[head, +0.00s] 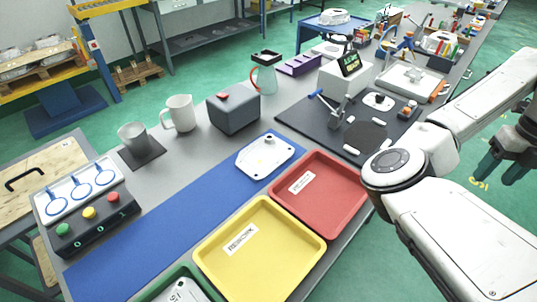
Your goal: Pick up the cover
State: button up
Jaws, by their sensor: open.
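A pale metal casting (262,160), a flat plate with rounded corners and a small raised boss, lies on the blue mat (165,232) behind the red tray; it looks like the cover. Another pale part (180,292) shows partly in the green tray (150,290), cut off by the bottom edge. My gripper (503,168) is at the far right, beyond the table's edge and over the floor. Its dark fingers are apart and nothing shows between them. It is well away from the casting.
The yellow tray (207,254) and red tray (357,193) look empty apart from labels. A grey box with a red button (233,112), a white jug (179,114) and a metal cup (133,136) stand behind the mat. A button panel (90,218) is at left, a black fixture board (300,118) at right.

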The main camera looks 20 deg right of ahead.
aim_at(262, 158)
jog(key=i+j+u, duration=0.2)
jog(key=i+u, duration=0.55)
jog(key=i+j, duration=0.05)
jog(key=i, duration=0.05)
